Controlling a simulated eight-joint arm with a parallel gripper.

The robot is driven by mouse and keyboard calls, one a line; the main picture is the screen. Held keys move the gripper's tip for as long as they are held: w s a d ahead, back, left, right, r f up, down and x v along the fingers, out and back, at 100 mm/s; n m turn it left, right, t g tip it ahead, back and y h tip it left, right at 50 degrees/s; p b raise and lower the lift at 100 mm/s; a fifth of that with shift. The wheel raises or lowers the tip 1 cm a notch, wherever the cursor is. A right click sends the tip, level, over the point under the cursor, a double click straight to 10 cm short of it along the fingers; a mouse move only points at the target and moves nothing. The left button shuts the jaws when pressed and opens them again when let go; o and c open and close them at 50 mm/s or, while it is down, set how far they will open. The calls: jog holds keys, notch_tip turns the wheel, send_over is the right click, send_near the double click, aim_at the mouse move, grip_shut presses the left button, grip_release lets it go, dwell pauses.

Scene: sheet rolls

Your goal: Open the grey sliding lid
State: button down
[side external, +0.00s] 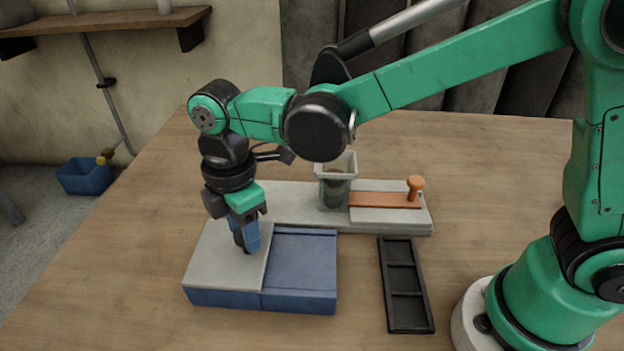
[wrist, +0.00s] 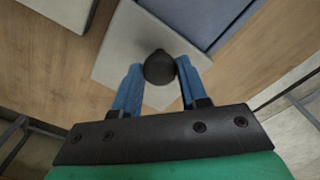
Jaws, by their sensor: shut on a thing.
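The grey sliding lid (side external: 215,264) lies flat over the left part of a blue box (side external: 302,262); the box's right part shows blue and uncovered by the lid. In the wrist view, the lid (wrist: 126,42) carries a round black knob (wrist: 160,68), with the blue box (wrist: 200,18) beyond it. My gripper (side external: 247,238) points down over the lid near its right edge. Its blue fingers sit on either side of the knob and are shut on it, as the wrist view of the gripper (wrist: 158,72) shows. In the side view, the fingers mostly hide the knob.
Behind the box is a pale base (side external: 286,205) with a clear hopper (side external: 337,180) and an orange slide with a knob (side external: 385,200). A black compartment tray (side external: 405,287) lies to the right. The wooden table (side external: 110,275) is clear left of the box.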

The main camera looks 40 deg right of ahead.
jog(key=s+d, duration=0.6)
jog(key=shift+s+d, duration=0.35)
jog(key=shift+d, duration=0.05)
jog(key=shift+c, duration=2.3)
grip_release()
notch_tip(320, 180, up, 6)
jog(key=shift+f, duration=0.2)
